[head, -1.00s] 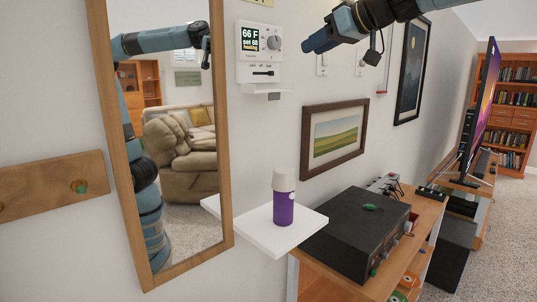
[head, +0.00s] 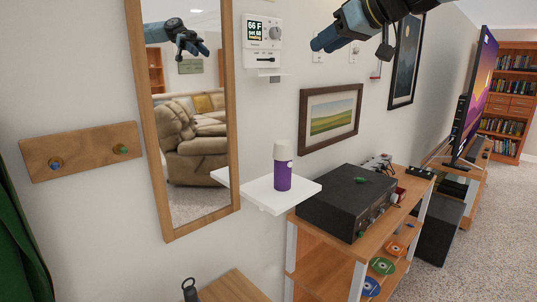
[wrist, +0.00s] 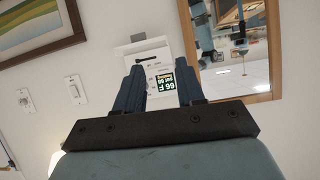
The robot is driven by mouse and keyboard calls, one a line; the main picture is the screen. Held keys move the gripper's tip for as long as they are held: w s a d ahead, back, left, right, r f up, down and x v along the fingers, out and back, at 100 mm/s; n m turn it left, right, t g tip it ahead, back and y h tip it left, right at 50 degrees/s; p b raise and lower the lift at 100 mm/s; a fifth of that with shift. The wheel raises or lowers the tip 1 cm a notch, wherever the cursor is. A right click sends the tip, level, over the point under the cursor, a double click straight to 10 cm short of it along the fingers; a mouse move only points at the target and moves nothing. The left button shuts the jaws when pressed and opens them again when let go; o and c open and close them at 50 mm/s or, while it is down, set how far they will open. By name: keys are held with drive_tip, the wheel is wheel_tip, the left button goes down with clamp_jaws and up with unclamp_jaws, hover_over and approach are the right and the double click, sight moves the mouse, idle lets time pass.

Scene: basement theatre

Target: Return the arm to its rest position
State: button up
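My gripper (head: 322,43) is raised in front of the wall at the top of the head view, pointing left, right of the thermostat (head: 264,42). The wrist view shows its two dark blue fingers (wrist: 162,82) apart with nothing between them. Beyond the gap is the thermostat (wrist: 158,70), upside down, its display reading 66 F, set 68. My arm is still extended; its upper links run off the top of the head view. The gripper also shows in the wall mirror.
A wood-framed mirror (head: 186,200) hangs left. A white shelf (head: 262,198) holds a purple bottle (head: 282,170). A black receiver (head: 345,200) sits on a wooden media stand (head: 400,240). Framed pictures hang behind my arm. A dark bottle (head: 190,290) stands low near a wooden surface. Carpet at right is open.

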drive_tip(key=s+d+f+m+g+h, duration=0.2)
drive_tip(key=s+d+f+m+h, duration=0.2)
drive_tip(key=s+f, duration=0.7)
drive_tip(key=s+d+f+m+g+h, duration=0.1)
drive_tip(key=s+d+f+m+h, duration=0.2)
drive_tip(key=f, duration=1.4)
drive_tip(key=s+d+h, duration=0.1)
drive_tip(key=s+d, duration=0.2)
drive_tip(key=s, duration=0.4)
drive_tip(key=shift+s+d+m+g, duration=0.15)
drive_tip(key=shift+s+m+g, duration=0.2)
drive_tip(key=shift+m+g, duration=0.05)
